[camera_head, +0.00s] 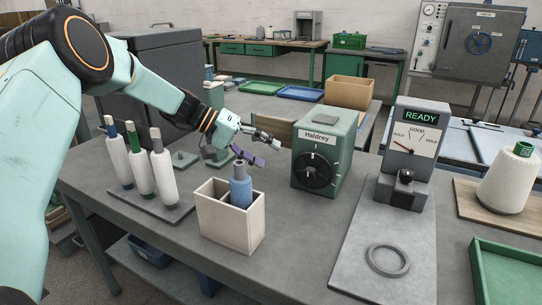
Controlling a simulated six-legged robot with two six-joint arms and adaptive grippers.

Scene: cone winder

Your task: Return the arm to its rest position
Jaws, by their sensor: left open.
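My left arm comes in from the left, and its gripper (266,149) is open and empty. The gripper hangs above the table, behind a cream box (222,223) and left of the green Haldrey machine (325,152). A blue bobbin (241,188) stands upright in the cream box, just in front of the gripper and apart from it as far as I can tell. My right gripper is not in view.
Several white cones, one of them (138,165) with a green top, stand on a dark board at left. At right are a gauge reading READY (417,140), a grey ring (388,260), a large cone (508,178) and a green tray (505,275). The front middle tabletop is clear.

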